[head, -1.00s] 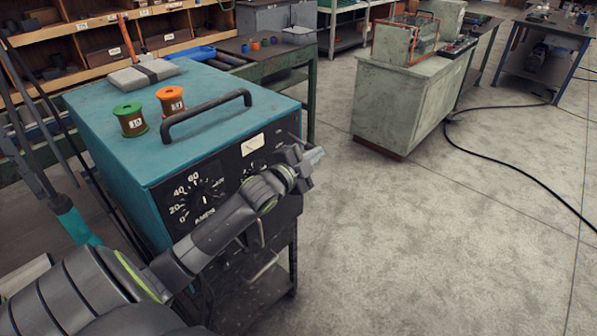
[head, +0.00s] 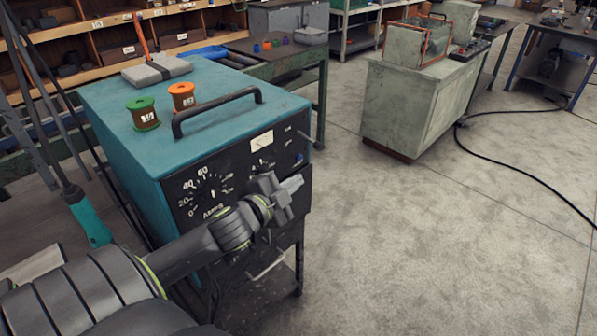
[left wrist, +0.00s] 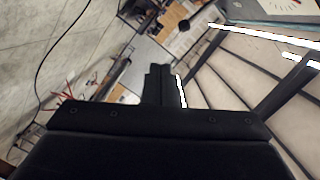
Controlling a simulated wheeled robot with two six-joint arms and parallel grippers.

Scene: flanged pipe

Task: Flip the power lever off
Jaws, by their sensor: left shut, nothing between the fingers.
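The teal power machine (head: 215,88) has a black front panel with an AMPS dial (head: 211,191), a small white meter (head: 262,141) and a second dial partly behind my gripper. A thin grey lever (head: 304,137) seems to stick out near the panel's upper right edge; its exact position is too small to tell. My left gripper (head: 291,185) is shut and empty, in front of the panel's lower right part and below that lever, apart from it. In the left wrist view its shut fingers (left wrist: 163,86) show with nothing between them. My right gripper is not in view.
A black handle (head: 218,108), a green spool (head: 143,113), an orange spool (head: 182,96) and a grey block (head: 157,70) are on the machine's top. A teal-handled tool (head: 90,216) hangs at its left. A grey-green cabinet (head: 405,108) stands at the right. Open floor lies between.

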